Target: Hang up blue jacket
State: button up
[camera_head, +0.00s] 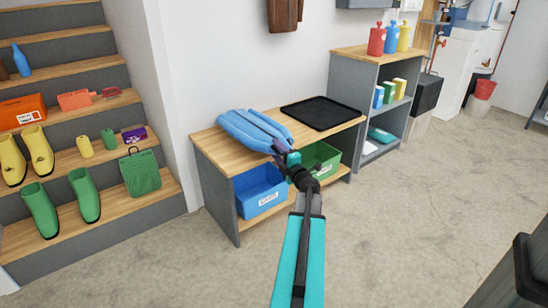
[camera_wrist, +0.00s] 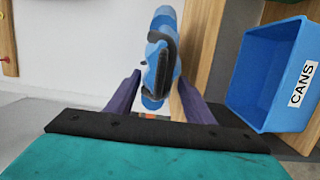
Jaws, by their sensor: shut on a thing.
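The blue jacket (camera_head: 252,128) lies folded on the wooden top of a low bench (camera_head: 214,143), at its left end. My gripper (camera_head: 280,150) reaches in from the front and is at the jacket's right front edge. In the wrist view my gripper's two purple fingers (camera_wrist: 158,98) stand on either side of the jacket (camera_wrist: 156,98), with a dark strip along its middle. The gripper is shut on the jacket. The exact contact is hard to see.
A black tray (camera_head: 322,112) lies on the bench right of the jacket. Blue (camera_head: 260,190) and green (camera_head: 320,162) bins sit below. A brown item (camera_head: 284,14) hangs on the wall above. Steps with boots (camera_head: 40,209) are at left. The floor (camera_head: 420,220) at right is clear.

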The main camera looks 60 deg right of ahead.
jog(key=shift+r, duration=0.1)
jog(key=shift+w+d, duration=0.35)
jog(key=shift+w, duration=0.15)
jog(key=shift+w+d+f+b, duration=0.1)
jog(key=shift+w+d+b, duration=0.15)
jog(key=shift+w, duration=0.2)
jog(key=shift+w+d+f+b, duration=0.15)
jog(key=shift+w+b, duration=0.1)
jog(key=shift+w, duration=0.15)
jog(key=shift+s+a+f+b, duration=0.15)
jog(key=shift+f+b, duration=0.15)
jog(key=shift+f, duration=0.45)
jog(key=shift+s+f+b, duration=0.1)
jog(key=shift+f+b, duration=0.15)
jog(key=shift+f, duration=0.45)
jog(key=o, duration=1.5)
jog(key=shift+f, duration=0.2)
